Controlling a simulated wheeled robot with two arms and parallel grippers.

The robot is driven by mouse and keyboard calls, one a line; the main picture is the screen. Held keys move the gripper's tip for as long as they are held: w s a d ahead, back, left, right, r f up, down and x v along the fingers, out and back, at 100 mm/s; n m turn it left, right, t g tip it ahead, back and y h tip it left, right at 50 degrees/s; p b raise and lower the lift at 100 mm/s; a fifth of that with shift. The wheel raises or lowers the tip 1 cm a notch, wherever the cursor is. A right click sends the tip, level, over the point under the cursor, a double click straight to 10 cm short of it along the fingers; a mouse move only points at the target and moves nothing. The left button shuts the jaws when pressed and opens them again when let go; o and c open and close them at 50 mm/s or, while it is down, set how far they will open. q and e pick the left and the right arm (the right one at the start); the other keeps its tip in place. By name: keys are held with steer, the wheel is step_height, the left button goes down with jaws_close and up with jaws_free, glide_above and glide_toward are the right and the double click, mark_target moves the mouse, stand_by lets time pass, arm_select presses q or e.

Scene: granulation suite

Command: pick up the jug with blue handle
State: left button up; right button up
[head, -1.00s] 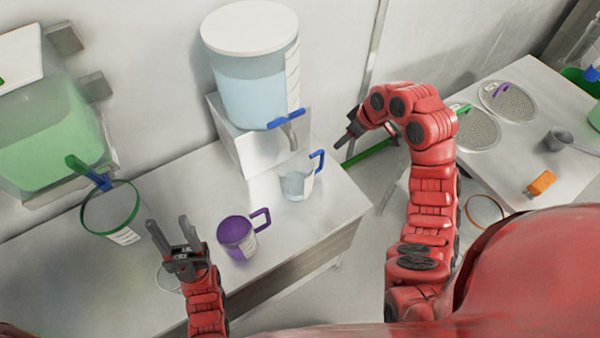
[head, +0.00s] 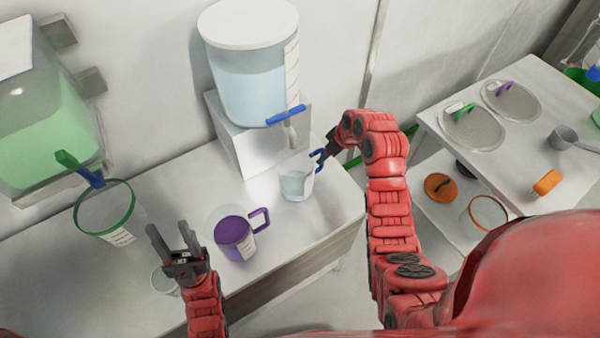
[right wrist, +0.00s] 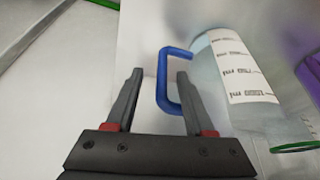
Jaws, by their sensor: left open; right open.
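The jug with the blue handle (head: 296,185) stands on the white bench, below the blue tap of the clear tank. It also shows in the right wrist view (right wrist: 240,85), with a white label on its side. Its blue handle (right wrist: 163,80) lies between the open fingers of my right gripper (right wrist: 157,90), nearer the right finger. In the head view my right gripper (head: 324,156) is at the handle on the jug's right side and partly covers it. My left gripper (head: 171,240) is open and empty, left of the purple jug (head: 235,238).
The clear tank (head: 253,80) of pale blue liquid stands on a white block behind the jug. A green-rimmed container (head: 105,212) stands at the left of the bench. A second table (head: 540,100) with sieves and an orange brush is at the right.

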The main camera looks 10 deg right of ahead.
mark_target(321, 166)
steer(key=shift+p+x, duration=0.7)
steer(key=shift+x, duration=1.15)
steer(key=shift+a, duration=0.15)
jaws_close()
